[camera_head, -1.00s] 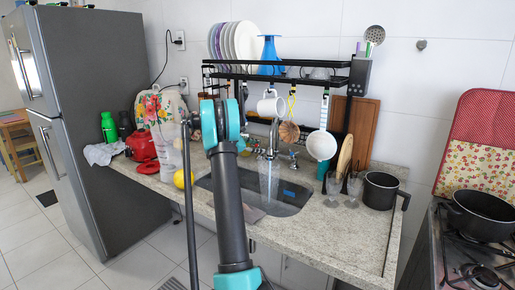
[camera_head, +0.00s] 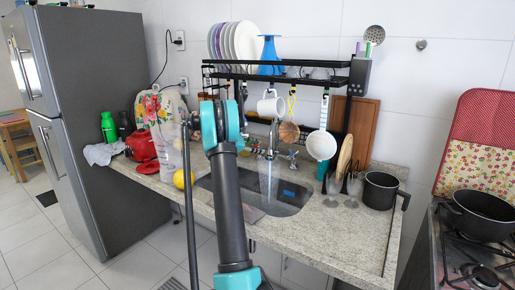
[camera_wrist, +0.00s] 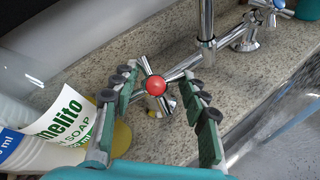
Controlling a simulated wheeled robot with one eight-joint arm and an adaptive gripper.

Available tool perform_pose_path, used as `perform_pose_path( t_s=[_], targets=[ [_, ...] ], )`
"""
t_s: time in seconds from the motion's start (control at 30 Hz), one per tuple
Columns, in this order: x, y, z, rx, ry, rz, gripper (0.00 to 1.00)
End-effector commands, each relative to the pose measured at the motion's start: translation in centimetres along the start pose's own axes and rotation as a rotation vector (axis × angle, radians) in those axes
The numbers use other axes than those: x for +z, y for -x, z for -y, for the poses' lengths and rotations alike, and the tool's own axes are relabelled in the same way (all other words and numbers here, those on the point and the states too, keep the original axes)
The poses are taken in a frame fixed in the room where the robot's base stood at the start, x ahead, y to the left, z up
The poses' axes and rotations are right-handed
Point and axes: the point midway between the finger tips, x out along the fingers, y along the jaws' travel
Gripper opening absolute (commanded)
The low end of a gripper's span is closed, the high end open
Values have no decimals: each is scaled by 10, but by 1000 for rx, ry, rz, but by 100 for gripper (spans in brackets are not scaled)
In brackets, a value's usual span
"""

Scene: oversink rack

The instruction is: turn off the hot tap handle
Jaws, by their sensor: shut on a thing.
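The hot tap handle (camera_wrist: 154,86) is a chrome cross with a red cap, on the left end of the chrome tap in the wrist view. In the head view my gripper and the hot handle are hidden behind my arm. A stream of water (camera_head: 268,180) runs from the tap into the sink (camera_head: 290,199).
A soap bottle (camera_wrist: 62,125) stands close left of my gripper. The blue-capped cold handle (camera_wrist: 279,6) is at the upper right. Glasses (camera_head: 355,188) and a black pot (camera_head: 381,189) are to the right.

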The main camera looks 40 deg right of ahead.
Motion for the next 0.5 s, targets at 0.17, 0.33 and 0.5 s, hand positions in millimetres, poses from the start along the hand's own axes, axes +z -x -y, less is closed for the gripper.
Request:
perform_pose_path(
  t_s=[0.17, 0.33, 0.5],
  targets=[
    [-2, 1, -2, -8, -17, -2, 15],
    [-2, 1, -2, -21, -34, -2, 15],
    [-2, 1, -2, -32, -50, -2, 15]
  ],
)
